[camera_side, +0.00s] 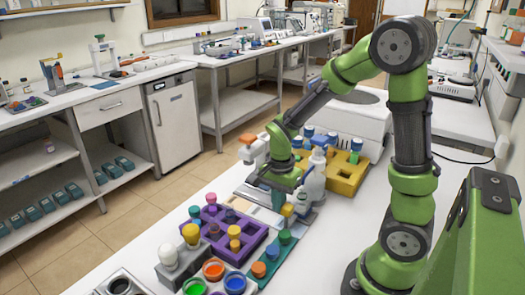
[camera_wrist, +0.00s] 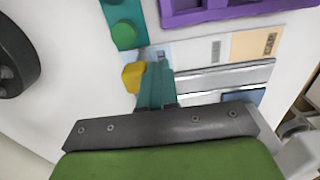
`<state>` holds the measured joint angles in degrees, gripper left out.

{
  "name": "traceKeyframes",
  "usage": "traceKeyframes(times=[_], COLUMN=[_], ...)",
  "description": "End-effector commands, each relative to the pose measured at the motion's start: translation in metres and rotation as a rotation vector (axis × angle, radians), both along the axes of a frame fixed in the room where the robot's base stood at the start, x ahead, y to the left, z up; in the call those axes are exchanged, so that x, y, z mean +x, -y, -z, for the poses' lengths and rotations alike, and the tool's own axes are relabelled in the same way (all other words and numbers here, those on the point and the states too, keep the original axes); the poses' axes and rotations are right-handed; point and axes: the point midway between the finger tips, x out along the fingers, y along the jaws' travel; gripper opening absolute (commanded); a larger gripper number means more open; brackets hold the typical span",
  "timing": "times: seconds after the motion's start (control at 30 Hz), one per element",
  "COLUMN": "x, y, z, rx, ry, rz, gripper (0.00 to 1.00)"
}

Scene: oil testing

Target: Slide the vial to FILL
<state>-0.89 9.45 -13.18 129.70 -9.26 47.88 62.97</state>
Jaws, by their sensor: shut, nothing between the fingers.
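My gripper (camera_side: 277,203) points down, low over a labelled metal slide track (camera_side: 262,214). In the wrist view its teal fingers (camera_wrist: 155,84) are shut together with nothing between them. A yellow-topped piece (camera_side: 287,209), which looks like the vial, stands right beside the fingers. In the wrist view this yellow top (camera_wrist: 132,77) is just left of the fingers; I cannot tell whether they touch. Its body is mostly hidden. The track (camera_wrist: 225,76) runs to the right from the fingers, with a white and beige label strip (camera_wrist: 255,44) along it. The label text is unreadable.
A purple rack (camera_side: 258,238) and a teal strip with coloured caps (camera_side: 281,254) stand near the track. A white bottle (camera_side: 313,180) stands close behind my gripper, and a yellow rack (camera_side: 346,178) farther back. Bare white table lies right of the teal strip.

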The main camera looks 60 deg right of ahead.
Motion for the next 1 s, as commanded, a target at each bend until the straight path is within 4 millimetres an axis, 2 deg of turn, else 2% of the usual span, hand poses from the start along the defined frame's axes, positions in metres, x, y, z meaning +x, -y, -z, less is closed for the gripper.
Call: traceKeyframes(times=[0.43, 1.0], x=[0.009, 0.009], y=[0.0, 0.0], z=[-0.002, -0.048], rx=[0.0, -0.001], ry=[0.001, 0.004], rz=[-0.001, -0.001], gripper=[0.0, 0.0])
